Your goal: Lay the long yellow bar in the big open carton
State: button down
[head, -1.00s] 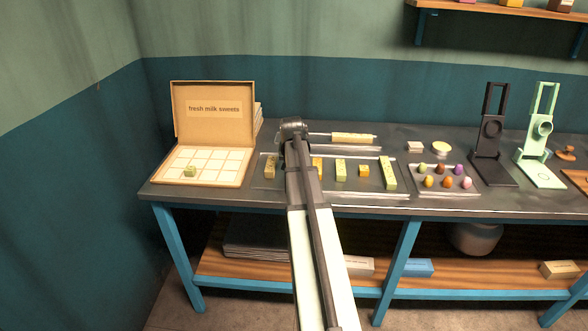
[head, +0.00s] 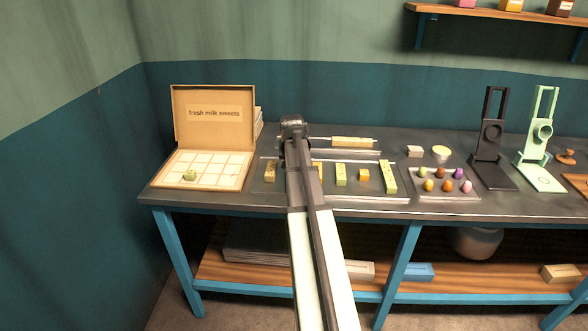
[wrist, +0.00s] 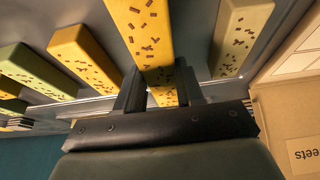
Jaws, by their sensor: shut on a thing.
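The big open carton (head: 245,174) stands at the left end of the bench, its lid up and reading "fresh milk sweets". A small green sweet (head: 189,175) sits in a front-left compartment. My gripper (wrist: 160,88) is shut on the long yellow bar (wrist: 143,35), which has brown flecks and lies between the two fingers in the wrist view. In the head view my arm (head: 295,150) reaches over the tray right of the carton and hides the fingers and the held bar. The carton also shows at the right edge of the wrist view (wrist: 285,105).
The metal tray (head: 350,182) holds green and yellow pieces, including a green bar (wrist: 240,35) and a shorter yellow bar (wrist: 84,58) beside the held one. A tray of coloured sweets and two stands (head: 493,140) are farther right.

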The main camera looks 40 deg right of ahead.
notch_tip(320, 180, up, 7)
jog(key=shift+f, duration=0.2)
jog(key=shift+r, duration=0.35)
jog(key=shift+w+a+r, duration=0.2)
jog(key=shift+w+a, duration=0.05)
jog(key=shift+a, duration=0.05)
jog(key=w+a+n+y, duration=0.1)
jog(key=w+a+n, duration=0.3)
jog(key=w+a, duration=1.35)
jog(key=shift+w+a+m+h, duration=0.5)
jog(key=shift+w+a+m, duration=0.65)
jog(key=shift+w+m, duration=1.15)
jog(key=shift+n, duration=0.3)
jog(key=shift+w+f, duration=0.15)
jog(key=shift+f, duration=2.2)
jog(key=shift+w+f, duration=0.15)
jog(key=shift+f, duration=2.15)
jog(key=shift+f, duration=0.15)
